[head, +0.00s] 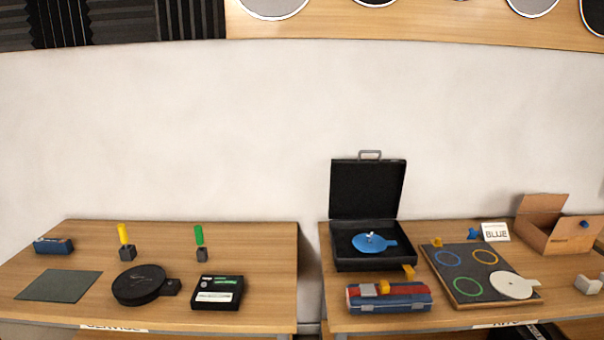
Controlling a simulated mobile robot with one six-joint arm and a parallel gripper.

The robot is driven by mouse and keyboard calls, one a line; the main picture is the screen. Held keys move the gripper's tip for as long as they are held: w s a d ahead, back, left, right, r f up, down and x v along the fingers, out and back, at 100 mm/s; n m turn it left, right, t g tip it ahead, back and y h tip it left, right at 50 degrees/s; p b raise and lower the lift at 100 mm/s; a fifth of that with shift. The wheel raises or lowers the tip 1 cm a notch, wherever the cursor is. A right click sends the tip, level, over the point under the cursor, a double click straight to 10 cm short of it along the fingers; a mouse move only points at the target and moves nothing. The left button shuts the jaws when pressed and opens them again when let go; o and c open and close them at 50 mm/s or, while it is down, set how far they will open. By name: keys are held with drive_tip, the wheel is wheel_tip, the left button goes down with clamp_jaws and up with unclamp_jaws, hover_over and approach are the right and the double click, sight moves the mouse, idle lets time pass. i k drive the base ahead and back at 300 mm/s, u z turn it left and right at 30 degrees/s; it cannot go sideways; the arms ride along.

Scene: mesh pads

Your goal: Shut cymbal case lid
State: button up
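The black case (350,264) stands on the right table, toward its left end. Its lid (368,189) is raised upright at the back, with a grey handle (370,153) on top. A blue round pad (368,243) with a tab lies inside the case, with a small pale item on it. My gripper is not in view.
A red and blue box (389,298) sits just in front of the case. To its right are a board with coloured rings (465,290), a white disc (510,285), a BLUE card (495,232) and an open cardboard box (562,237). A gap separates the left table (150,310).

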sight(360, 187)
drive_tip(key=z, duration=0.05)
drive_tip(key=k, duration=0.65)
drive_tip(key=u, duration=0.35)
drive_tip(key=i, duration=1.2)
drive_tip(key=u, duration=0.75)
drive_tip(key=i, duration=0.7)
drive_tip(key=u, duration=0.35)
